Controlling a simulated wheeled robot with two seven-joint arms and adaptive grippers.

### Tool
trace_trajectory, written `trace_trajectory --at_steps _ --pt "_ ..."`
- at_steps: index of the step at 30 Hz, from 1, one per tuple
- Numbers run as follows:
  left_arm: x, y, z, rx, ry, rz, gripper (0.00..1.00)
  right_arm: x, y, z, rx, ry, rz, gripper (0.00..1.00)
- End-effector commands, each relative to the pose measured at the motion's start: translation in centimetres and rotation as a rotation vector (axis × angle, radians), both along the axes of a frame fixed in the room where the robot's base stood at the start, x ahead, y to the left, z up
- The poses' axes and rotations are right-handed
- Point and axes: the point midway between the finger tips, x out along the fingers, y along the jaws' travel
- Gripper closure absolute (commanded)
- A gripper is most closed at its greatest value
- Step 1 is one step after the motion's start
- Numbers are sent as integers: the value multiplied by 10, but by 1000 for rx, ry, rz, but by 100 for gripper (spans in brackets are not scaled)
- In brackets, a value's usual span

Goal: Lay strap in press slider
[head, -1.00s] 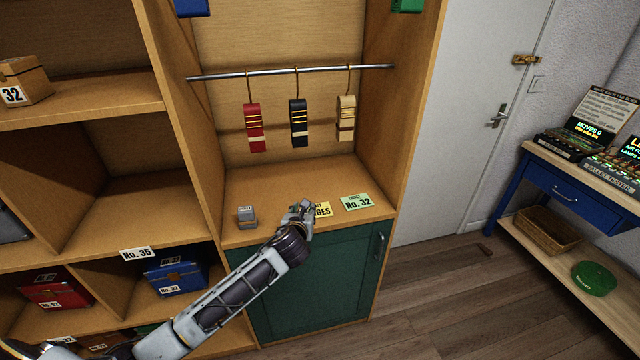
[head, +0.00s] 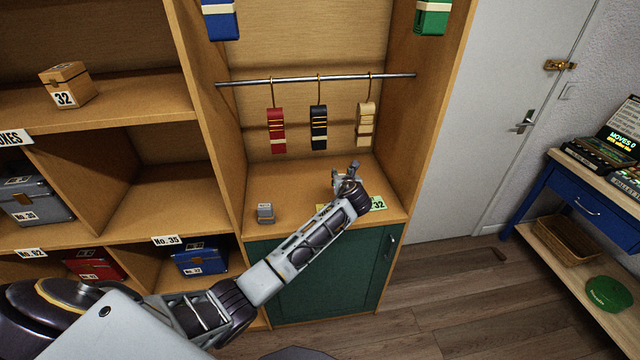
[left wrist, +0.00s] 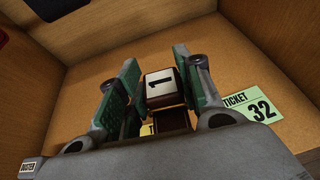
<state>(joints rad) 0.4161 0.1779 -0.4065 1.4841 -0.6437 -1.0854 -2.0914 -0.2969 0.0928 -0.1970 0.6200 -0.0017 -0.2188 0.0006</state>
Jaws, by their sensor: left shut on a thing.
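Three straps hang by hooks from a metal rod (head: 300,81): a red strap (head: 277,130), a black strap (head: 319,127) and a cream strap (head: 365,124). My left gripper (head: 350,172) is over the cabinet shelf, below the cream strap and apart from it. The block cannot be made out in the head view. I cannot identify a press slider. My right gripper is not in view.
A small grey object (head: 265,212) stands on the shelf's left. A green ticket (left wrist: 251,106) marked 32 lies near the gripper; my arm partly covers a yellow card. Side walls bound the bay. A green cabinet door (head: 340,275) is below.

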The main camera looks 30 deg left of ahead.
Motion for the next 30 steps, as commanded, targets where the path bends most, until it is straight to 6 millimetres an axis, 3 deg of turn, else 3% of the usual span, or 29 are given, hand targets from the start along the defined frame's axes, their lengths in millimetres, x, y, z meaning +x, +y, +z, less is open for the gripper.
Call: trace_trajectory --at_steps 12,30 --pt "4 6 -38 0 1 80 89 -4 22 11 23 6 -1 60" --pt "3 6 -41 0 0 83 89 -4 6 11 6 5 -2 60"
